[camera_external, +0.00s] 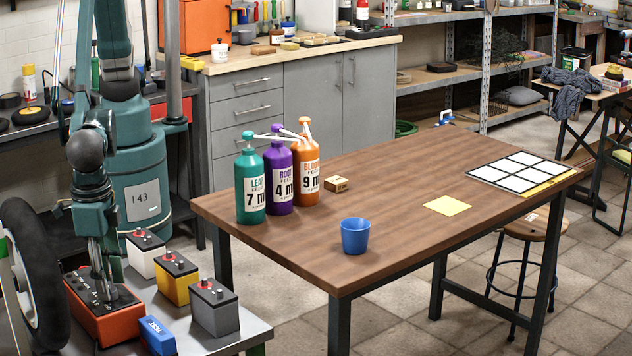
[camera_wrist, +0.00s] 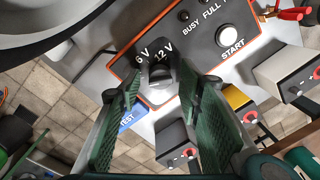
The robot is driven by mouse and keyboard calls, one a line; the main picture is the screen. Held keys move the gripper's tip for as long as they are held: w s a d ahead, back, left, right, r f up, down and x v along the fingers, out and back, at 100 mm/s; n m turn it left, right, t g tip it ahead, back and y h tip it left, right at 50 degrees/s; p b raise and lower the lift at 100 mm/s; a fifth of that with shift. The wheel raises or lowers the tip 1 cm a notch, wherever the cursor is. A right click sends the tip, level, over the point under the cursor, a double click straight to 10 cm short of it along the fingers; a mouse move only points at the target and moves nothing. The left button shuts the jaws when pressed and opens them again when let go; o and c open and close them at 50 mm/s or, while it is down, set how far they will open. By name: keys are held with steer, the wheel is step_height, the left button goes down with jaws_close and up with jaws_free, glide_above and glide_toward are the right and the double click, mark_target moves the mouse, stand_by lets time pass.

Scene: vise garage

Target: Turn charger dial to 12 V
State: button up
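The charger is an orange box with a dark top panel (camera_external: 108,312) on the bench at lower left. In the wrist view its panel (camera_wrist: 190,60) carries the labels 6 V and 12 V, the words BUSY and FULL, and a white START button (camera_wrist: 229,36). The black dial (camera_wrist: 160,76) sits just below the voltage labels. I cannot tell clearly which label it points to. My gripper (camera_wrist: 164,90) is open, its two green fingers on either side of the dial with visible gaps. In the external view my gripper (camera_external: 103,288) is low over the charger, hiding the dial.
White (camera_external: 146,253), yellow (camera_external: 176,277) and grey (camera_external: 213,306) batteries stand right of the charger. A blue TEST block (camera_external: 158,337) lies in front. A black wheel (camera_external: 35,275) is close on the left. The wooden table (camera_external: 400,235) holds bottles and a blue cup (camera_external: 355,236).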

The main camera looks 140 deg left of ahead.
steer(key=shift+f, duration=0.55)
steer(key=shift+c, duration=0.5)
steer(key=c, duration=0.8)
